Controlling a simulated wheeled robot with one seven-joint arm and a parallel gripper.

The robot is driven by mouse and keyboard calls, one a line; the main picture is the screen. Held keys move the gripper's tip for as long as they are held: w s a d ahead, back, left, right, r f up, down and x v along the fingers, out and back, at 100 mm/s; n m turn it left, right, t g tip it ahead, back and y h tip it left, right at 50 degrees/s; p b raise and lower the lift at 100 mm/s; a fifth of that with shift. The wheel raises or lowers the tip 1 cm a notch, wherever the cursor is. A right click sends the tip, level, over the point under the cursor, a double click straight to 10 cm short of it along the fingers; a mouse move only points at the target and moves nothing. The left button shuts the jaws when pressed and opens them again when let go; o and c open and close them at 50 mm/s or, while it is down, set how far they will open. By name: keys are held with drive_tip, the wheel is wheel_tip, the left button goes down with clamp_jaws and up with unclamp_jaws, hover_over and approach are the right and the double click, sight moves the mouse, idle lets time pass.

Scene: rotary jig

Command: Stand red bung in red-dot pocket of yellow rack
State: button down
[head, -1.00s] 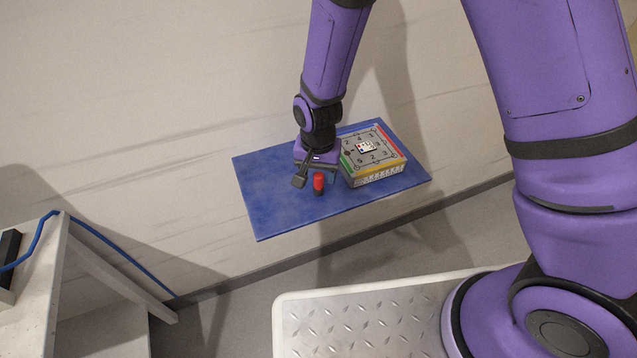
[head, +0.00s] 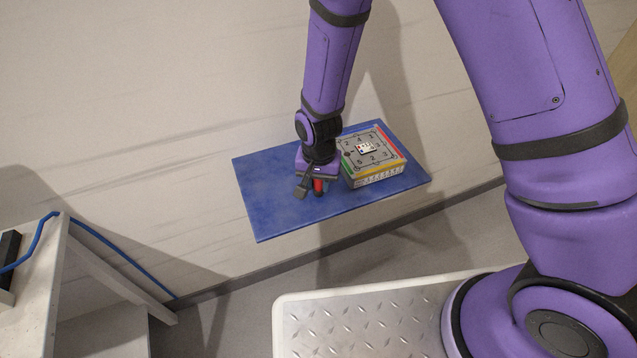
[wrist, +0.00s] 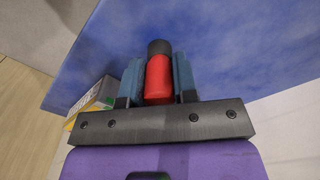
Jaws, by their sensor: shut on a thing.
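The red bung (head: 319,185), red with a dark grey end, is at the front part of the blue board, left of the jig box. My gripper (head: 312,188) is down over it in the head view and hides part of it. In the wrist view the bung (wrist: 159,78) lies between the two blue-grey fingers of my gripper (wrist: 159,82), which are shut on it. Whether it still touches the board cannot be told. The jig box (head: 371,160) has a numbered top and coloured edges, yellow among them. No red-dot pocket can be made out.
The blue board (head: 268,205) is clear to the left of my gripper. The jig box stands close on the right; its corner also shows in the wrist view (wrist: 92,97). A pale wall is behind. A grey table (head: 40,285) with a blue cable stands at the lower left.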

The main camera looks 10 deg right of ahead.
drive_tip(key=shift+r, duration=0.15)
drive_tip(key=shift+r, duration=0.6)
wheel_tip(320, 180, up, 2)
drive_tip(key=shift+r, duration=0.1)
drive_tip(key=s+a, duration=0.2)
drive_tip(key=s, duration=0.5)
drive_tip(key=s+a+r, duration=0.1)
drive_tip(key=s+a, duration=0.2)
drive_tip(key=s, duration=0.5)
drive_tip(key=shift+s+r, duration=0.15)
